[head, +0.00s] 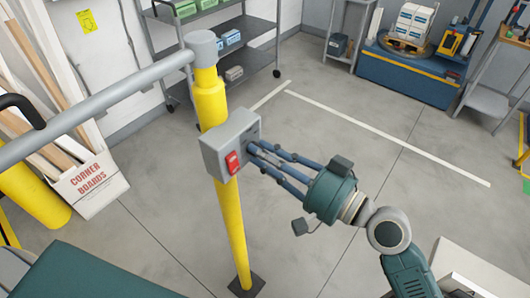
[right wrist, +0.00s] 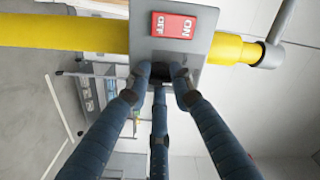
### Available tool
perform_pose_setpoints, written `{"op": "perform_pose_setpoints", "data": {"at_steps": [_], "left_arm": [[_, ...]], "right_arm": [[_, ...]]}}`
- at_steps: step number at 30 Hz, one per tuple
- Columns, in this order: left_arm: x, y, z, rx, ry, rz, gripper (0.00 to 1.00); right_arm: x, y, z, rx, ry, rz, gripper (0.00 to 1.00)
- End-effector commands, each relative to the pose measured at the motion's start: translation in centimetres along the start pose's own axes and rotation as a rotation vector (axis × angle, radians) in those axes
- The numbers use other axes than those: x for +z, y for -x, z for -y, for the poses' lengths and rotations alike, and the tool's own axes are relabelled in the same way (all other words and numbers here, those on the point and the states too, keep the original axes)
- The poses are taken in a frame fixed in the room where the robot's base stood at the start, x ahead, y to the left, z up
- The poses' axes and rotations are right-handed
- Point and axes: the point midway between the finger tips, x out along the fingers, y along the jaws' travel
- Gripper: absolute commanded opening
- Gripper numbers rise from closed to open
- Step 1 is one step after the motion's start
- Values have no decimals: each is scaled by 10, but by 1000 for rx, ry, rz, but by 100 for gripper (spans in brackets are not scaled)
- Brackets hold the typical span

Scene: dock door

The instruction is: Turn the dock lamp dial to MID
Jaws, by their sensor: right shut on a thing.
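A grey control box (head: 222,150) is fixed to a yellow post (head: 232,220). A red ON/OFF rocker switch (head: 232,162) sits on it and also shows in the right wrist view (right wrist: 173,25). My right gripper (head: 254,149) reaches the box from the right, its fingers closed around a small dark dial (right wrist: 160,72) beside the switch. The fingertips hide most of the dial, so its pointer and the MID mark cannot be read. My left gripper is not in view.
A grey horizontal rail (head: 110,95) runs left from the post top. A carton of corner boards (head: 88,188) stands at the left. A shelf cart (head: 225,45) and a blue bench (head: 405,75) stand at the back.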

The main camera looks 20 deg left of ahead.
Motion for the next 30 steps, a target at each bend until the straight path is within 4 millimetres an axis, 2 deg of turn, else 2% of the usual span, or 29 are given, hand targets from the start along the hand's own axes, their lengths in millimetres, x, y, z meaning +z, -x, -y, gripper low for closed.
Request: {"op": "perform_pose_setpoints", "data": {"at_steps": [1, 8, 9, 11, 20, 23, 26, 30], "left_arm": [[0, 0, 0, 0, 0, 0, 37], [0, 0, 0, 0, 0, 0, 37], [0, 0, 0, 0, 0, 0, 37], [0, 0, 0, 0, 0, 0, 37], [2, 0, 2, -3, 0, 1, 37], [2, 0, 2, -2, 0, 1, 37], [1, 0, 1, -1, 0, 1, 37], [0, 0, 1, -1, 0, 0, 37]], "right_arm": [[7, 0, -4, 8, -6, 14, 0], [7, 0, -4, 8, -5, 14, 0], [7, 0, -4, 8, -5, 14, 28], [6, 0, -4, 7, -5, 13, 40], [3, 1, -2, 3, -1, 6, 41], [2, 7, -2, 4, -2, 5, 41], [2, 22, -3, 6, -1, 5, 41], [3, 52, -3, 8, -1, 7, 41]]}}
